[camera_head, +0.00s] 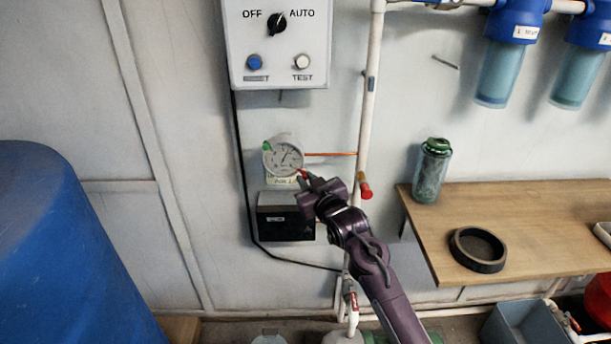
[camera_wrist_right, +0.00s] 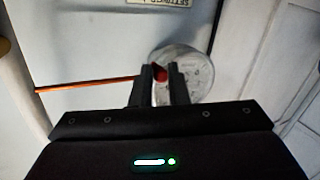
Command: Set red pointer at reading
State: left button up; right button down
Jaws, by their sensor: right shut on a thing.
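A round white gauge (camera_head: 284,157) with a dark needle is on the wall below the control box. A green marker (camera_head: 267,145) sits at its upper left rim. The red pointer (camera_head: 303,174) shows at its lower right rim. My right gripper (camera_head: 306,180) is at that lower right edge, its fingertips at the red pointer. In the right wrist view the gripper (camera_wrist_right: 159,73) is shut on the red pointer (camera_wrist_right: 160,72), in front of the gauge face (camera_wrist_right: 196,75). The fingers hide part of the gauge. My left gripper is not in view.
A control box (camera_head: 278,50) with a knob and two buttons is above. A black box (camera_head: 280,217) is below the gauge. A pipe (camera_head: 371,100) with a red-handled valve (camera_head: 365,190) runs at the right. A wooden shelf (camera_head: 530,225) holds a green jar (camera_head: 431,170) and a black ring-shaped dish (camera_head: 478,250).

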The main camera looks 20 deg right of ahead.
notch_tip(320, 180, up, 7)
jog(key=n+g+h+p, duration=0.3)
jog(key=n+p, duration=0.5)
jog(key=p, duration=0.5)
jog(key=shift+n+g+h+p, duration=0.3)
jog(key=shift+n+h, duration=0.1)
jog(key=shift+f, duration=0.1)
jog(key=c, duration=1.4)
grip_release()
jog(key=shift+c, duration=0.2)
jog(key=b+v, duration=0.1)
jog(key=v, duration=0.7)
jog(key=shift+b, duration=0.3)
